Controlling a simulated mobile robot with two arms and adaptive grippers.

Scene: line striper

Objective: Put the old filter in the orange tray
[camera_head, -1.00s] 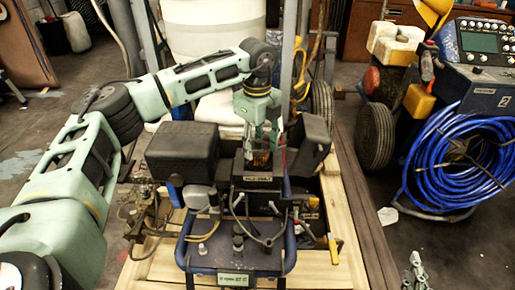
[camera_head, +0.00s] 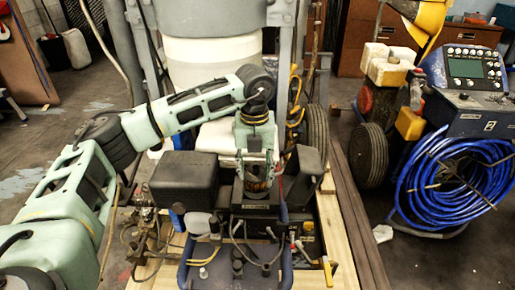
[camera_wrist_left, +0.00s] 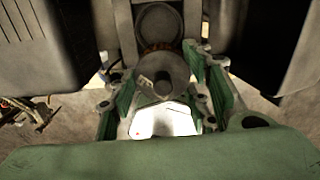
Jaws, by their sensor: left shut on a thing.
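The old filter (camera_head: 257,185) is a dark brown-orange cylinder at the top of the striper's black block, in the middle of the head view. My left gripper (camera_head: 257,172) reaches down from above and is shut on it. In the left wrist view the filter (camera_wrist_left: 163,72) shows its grey round end with a dark centre between my two green fingers. A round dark opening (camera_wrist_left: 160,24) shows just beyond it. I cannot tell whether the filter is clear of the block. I cannot make out an orange tray. My right gripper is out of view.
A black box (camera_head: 183,182) stands left of the filter, and another dark housing (camera_head: 303,172) stands right. A blue tube frame (camera_head: 283,250) is in front. A second machine with a blue hose coil (camera_head: 455,182) stands at right.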

